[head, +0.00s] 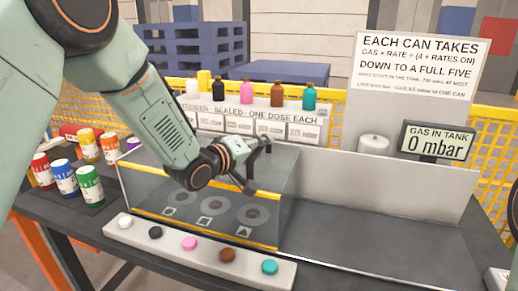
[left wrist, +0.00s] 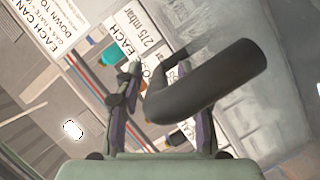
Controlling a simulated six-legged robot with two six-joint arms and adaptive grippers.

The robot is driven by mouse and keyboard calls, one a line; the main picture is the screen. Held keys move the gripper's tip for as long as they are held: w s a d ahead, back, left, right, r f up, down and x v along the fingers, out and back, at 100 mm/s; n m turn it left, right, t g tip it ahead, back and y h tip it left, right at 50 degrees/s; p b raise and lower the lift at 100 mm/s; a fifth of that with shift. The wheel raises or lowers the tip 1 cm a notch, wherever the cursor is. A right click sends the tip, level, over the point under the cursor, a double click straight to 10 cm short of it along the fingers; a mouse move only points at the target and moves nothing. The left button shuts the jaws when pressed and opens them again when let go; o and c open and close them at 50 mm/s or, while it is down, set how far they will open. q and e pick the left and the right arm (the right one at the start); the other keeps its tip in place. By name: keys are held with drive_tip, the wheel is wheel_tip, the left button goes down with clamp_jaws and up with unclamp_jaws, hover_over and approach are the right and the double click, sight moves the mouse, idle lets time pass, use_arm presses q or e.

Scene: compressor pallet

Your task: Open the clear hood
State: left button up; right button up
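The clear hood (head: 150,190) is a see-through box with yellow edges on the grey bench, and it looks closed over three round discs. My left gripper (head: 257,168) is at the top of the hood, toward its right side. In the left wrist view the fingers of my left gripper (left wrist: 163,112) stand wide apart. A thick dark bar (left wrist: 215,78), which looks like a handle, shows large between and in front of them. I cannot tell whether a finger touches it. My right gripper is not in view.
A white strip (head: 205,254) with several coloured buttons lies in front of the hood. Coloured cans (head: 88,185) stand at left. Small bottles (head: 247,93) stand on a ledge behind. A gauge screen (head: 437,143) reads 0 mbar. The bench at right (head: 370,235) is clear.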

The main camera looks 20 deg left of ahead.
use_arm(q)
drive_tip(key=shift+w+d, duration=0.1)
drive_tip(key=shift+w, duration=0.05)
drive_tip(key=shift+c, duration=0.6)
clamp_jaws()
